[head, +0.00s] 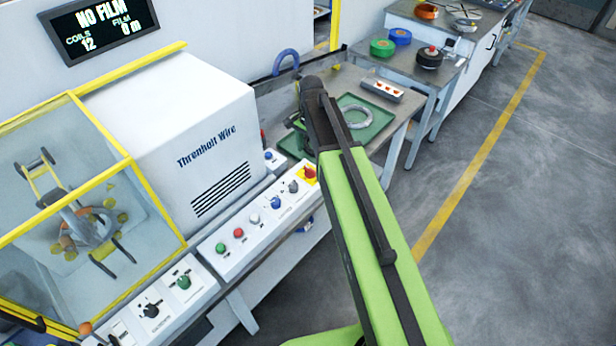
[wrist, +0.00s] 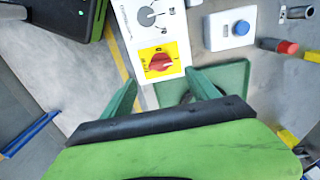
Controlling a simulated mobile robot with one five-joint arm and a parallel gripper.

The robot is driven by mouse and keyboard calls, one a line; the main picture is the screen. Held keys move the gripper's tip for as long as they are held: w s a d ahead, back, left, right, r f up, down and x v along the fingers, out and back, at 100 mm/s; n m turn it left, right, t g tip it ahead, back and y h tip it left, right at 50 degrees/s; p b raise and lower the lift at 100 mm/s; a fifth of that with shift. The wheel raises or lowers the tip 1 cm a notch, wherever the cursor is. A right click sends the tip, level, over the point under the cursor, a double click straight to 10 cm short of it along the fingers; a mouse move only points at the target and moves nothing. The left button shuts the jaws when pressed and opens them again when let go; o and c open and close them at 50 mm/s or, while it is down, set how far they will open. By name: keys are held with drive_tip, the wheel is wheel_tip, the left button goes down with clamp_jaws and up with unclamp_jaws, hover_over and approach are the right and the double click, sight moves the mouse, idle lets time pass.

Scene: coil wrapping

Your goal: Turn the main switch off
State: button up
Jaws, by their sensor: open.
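The main switch is a red rotary knob on a yellow plate at the right end of the white control panel in the head view (head: 309,173). In the wrist view the red knob (wrist: 161,62) sits just beyond my fingertips, roughly centred between them. Marks are printed around it, but I cannot tell which one it points to. My gripper (wrist: 161,80) is open and empty, with one green finger on each side of the line to the knob, apart from it. In the head view my gripper is largely hidden by my arm.
A grey knob (head: 293,186) sits beside the switch, with several coloured buttons further left along the panel. A blue button box (wrist: 231,27) stands close by. A green tray (head: 377,122) holds a wire coil (head: 356,116) on the bench behind. Floor at right is clear.

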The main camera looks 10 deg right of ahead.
sight(310, 169)
wheel_tip(310, 169, down, 8)
drive_tip(key=b, duration=0.6)
drive_tip(key=shift+f+b, duration=0.15)
drive_tip(key=shift+b, duration=0.15)
